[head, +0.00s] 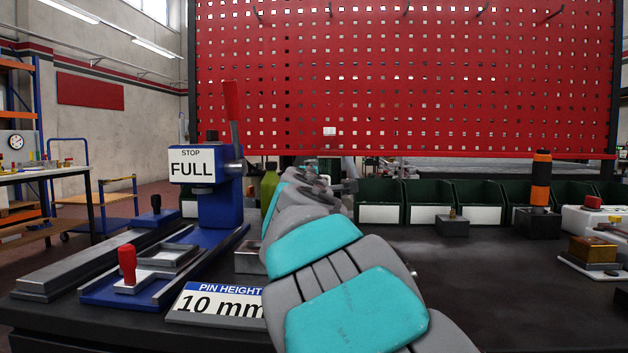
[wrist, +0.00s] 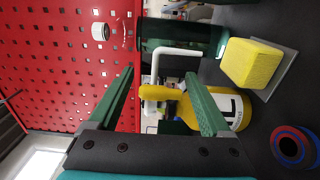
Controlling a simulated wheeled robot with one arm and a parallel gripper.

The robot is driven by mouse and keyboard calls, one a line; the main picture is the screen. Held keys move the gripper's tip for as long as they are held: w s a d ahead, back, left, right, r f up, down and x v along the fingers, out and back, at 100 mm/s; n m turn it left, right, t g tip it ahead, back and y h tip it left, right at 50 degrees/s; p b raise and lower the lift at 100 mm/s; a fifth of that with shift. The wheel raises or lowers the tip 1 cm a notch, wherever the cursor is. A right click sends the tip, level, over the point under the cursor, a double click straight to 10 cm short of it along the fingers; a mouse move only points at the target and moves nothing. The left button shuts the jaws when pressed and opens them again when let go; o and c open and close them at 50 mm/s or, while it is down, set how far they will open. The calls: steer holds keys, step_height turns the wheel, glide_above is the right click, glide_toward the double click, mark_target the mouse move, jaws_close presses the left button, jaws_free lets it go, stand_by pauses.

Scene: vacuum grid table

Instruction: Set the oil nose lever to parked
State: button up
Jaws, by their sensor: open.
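In the wrist view a yellow bottle (wrist: 203,105) with a white label lies across the picture beyond my gripper (wrist: 160,82). Its yellow neck end (wrist: 157,92) shows between the two green fingers, and a bent white tube (wrist: 176,51) is beside it. My gripper is open, with nothing clearly held. The right finger overlaps part of the bottle in the picture; I cannot tell whether they touch. I cannot make out a lever marked as the oil nose. In the head view my arm hides much of the area around my gripper (head: 335,182).
A blue press (head: 222,205) with a red lever (head: 232,102) stands left of my arm. Green bins (head: 428,195) line the back under a red perforated panel (head: 400,80). A yellow block (wrist: 252,62) shows in the wrist view.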

steer(key=shift+w, duration=0.75)
jaws_close()
stand_by(0.5)
